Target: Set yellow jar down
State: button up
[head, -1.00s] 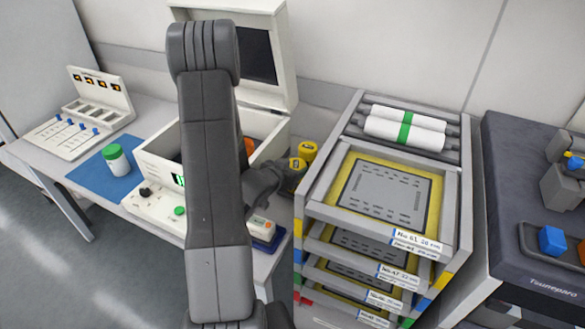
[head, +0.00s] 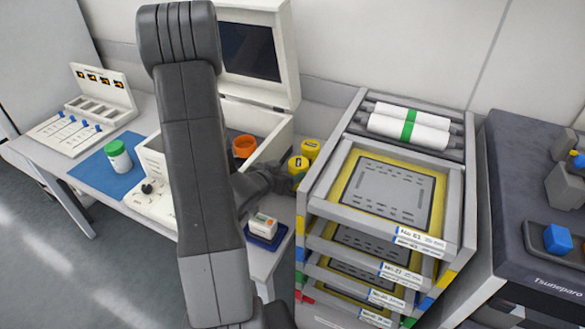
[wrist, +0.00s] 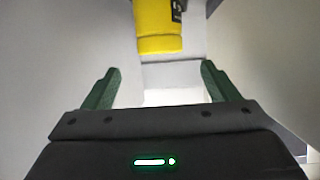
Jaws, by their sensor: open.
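Two yellow jars stand close together on the table beside the white box: a rear one (head: 311,147) and a front one (head: 298,164), both upright. My gripper (head: 290,182) is just in front of the front jar, partly hidden by my arm. In the wrist view, one yellow jar (wrist: 158,28) shows at the top, beyond the fingertips and not between them. My gripper (wrist: 160,72) has its two green fingers wide apart with nothing held. I cannot tell for sure which of the two jars the wrist view shows.
The open white box (head: 272,146) with an orange ring-shaped item (head: 244,146) stands to the left. A rack of trays (head: 318,210) is close on the right. A small white device (head: 262,225) sits on a dark blue mat in front. A green-lidded jar (head: 117,157) is further left.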

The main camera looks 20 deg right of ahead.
jog(key=v, duration=0.5)
jog(key=shift+s+a+r, duration=0.1)
jog(key=shift+s+a, duration=0.1)
jog(key=shift+a, duration=0.05)
dwell(0.9)
